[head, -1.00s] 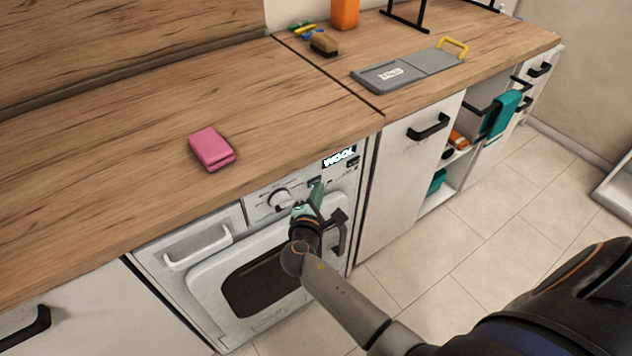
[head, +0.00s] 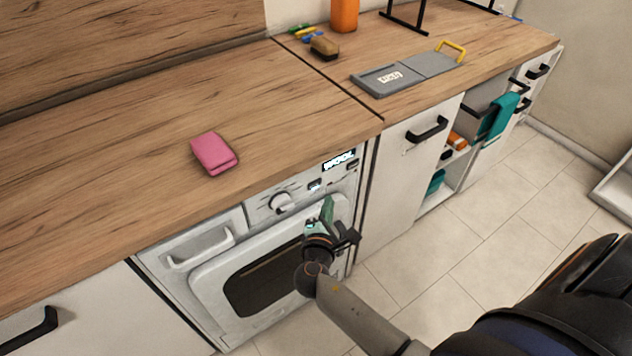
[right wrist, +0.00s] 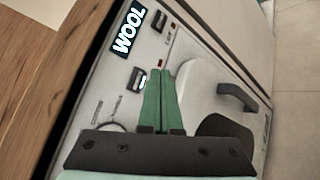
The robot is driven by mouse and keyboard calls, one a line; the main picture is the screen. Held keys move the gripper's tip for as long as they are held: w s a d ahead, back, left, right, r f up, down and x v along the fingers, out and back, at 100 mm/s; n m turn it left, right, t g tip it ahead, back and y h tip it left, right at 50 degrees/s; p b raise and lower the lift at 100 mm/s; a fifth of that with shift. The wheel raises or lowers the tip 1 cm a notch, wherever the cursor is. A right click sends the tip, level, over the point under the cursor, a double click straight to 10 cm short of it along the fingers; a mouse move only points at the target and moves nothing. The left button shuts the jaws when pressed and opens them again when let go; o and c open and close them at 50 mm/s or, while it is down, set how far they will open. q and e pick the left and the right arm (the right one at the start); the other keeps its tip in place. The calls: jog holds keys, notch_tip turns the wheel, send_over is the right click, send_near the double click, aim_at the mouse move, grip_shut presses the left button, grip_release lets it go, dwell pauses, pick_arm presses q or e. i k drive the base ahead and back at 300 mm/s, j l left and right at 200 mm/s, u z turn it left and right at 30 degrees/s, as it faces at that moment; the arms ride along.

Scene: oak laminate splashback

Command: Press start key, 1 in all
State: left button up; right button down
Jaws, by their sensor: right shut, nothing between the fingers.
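The washing machine's control panel (head: 300,194) has a lit display (head: 340,160) reading WOOL, which also shows in the right wrist view (right wrist: 129,28). A round knob (head: 281,203) sits at its left. A dark-framed key (head: 314,186) lies between knob and display; it also shows in the right wrist view (right wrist: 137,78). I cannot read which one is start. My right gripper (head: 328,202), with green fingers, is shut and empty in front of the machine, just below the panel; its fingertips (right wrist: 160,72) look apart from the keys.
The machine door (head: 262,282) is closed below the panel. A pink sponge or cloth (head: 213,153) lies on the wooden counter above. A black cabinet handle (head: 428,129) juts out at the right. The tiled floor (head: 480,240) in front is clear.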

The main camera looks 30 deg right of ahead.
aim_at(353, 165)
jog(key=z, duration=1.2)
